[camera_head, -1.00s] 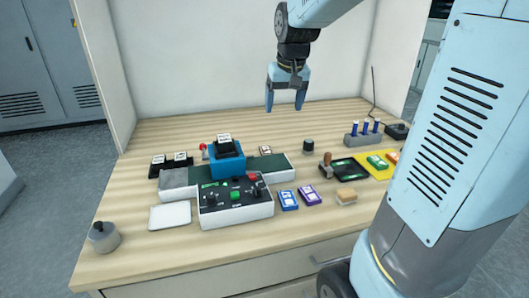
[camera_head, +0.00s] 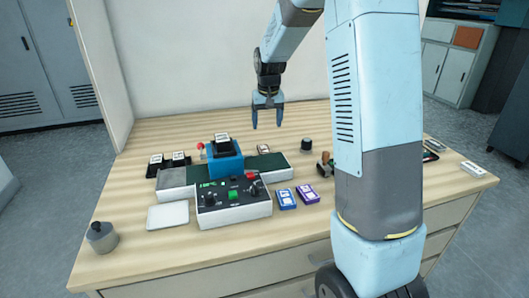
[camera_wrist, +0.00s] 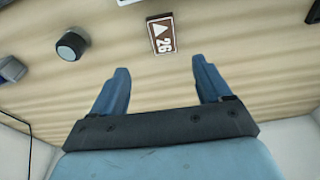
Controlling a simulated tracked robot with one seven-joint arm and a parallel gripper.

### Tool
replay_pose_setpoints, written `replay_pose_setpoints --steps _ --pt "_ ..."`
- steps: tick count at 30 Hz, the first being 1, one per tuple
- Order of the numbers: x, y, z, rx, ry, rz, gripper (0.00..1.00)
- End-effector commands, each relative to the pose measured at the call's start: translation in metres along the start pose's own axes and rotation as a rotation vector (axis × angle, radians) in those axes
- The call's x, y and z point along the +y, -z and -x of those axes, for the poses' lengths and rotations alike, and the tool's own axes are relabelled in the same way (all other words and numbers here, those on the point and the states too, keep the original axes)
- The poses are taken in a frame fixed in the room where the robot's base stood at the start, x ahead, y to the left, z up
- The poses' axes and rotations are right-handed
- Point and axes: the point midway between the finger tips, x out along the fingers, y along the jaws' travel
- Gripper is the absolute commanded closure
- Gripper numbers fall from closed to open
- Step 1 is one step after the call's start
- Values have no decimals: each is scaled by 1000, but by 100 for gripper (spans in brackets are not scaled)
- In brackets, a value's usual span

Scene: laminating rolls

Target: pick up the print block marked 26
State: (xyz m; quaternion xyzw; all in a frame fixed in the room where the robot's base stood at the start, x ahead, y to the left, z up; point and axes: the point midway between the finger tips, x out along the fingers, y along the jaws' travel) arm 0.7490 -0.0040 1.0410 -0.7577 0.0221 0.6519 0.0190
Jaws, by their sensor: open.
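The print block marked 26 (camera_wrist: 162,33) is a small brown block with a white number and triangle, lying on the wooden table in the wrist view. In the head view it appears as a small block (camera_head: 263,149) behind the machine's dark green belt. My gripper (camera_head: 267,126) is open and empty, above the table and behind the block in the head view. In the wrist view the fingers (camera_wrist: 160,66) point toward the block, which sits just beyond the gap between their tips. Nothing is between the fingers.
A black cylinder (camera_head: 306,144) stands to the block's right in the head view. The machine with a blue unit (camera_head: 226,163) and control box (camera_head: 233,205) is in front and left. Blue (camera_head: 286,199) and purple (camera_head: 307,194) blocks lie nearby. My arm hides part of the table's right side.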

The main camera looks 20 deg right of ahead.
Motion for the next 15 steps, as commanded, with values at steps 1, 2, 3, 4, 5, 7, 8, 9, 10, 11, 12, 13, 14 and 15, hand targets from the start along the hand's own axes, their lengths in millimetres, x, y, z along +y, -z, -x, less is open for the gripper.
replay_pose_setpoints --steps 1,2,3,4,5,7,8,9,10,11,12,13,14,15 --pt "0 -1 -11 -4 0 0 22" --pt "0 -1 -16 -5 0 0 22" --pt "0 -1 -23 -5 0 0 22" --pt "0 -1 -28 -4 0 0 22" --pt "0 -1 -33 -4 0 0 22" --pt "0 -1 -42 -3 0 0 22" --pt "0 -1 -46 -2 0 0 22" --pt "0 -1 -50 -2 0 0 22" --pt "-1 -1 -52 -2 0 0 22" --pt "-1 -1 -54 -2 0 0 22" --pt "-1 -1 -56 -1 0 0 22" --pt "-1 -1 -57 -1 0 0 22" --pt "-1 -1 -58 -1 0 0 22" --pt "-1 -1 -60 -1 0 1 22"
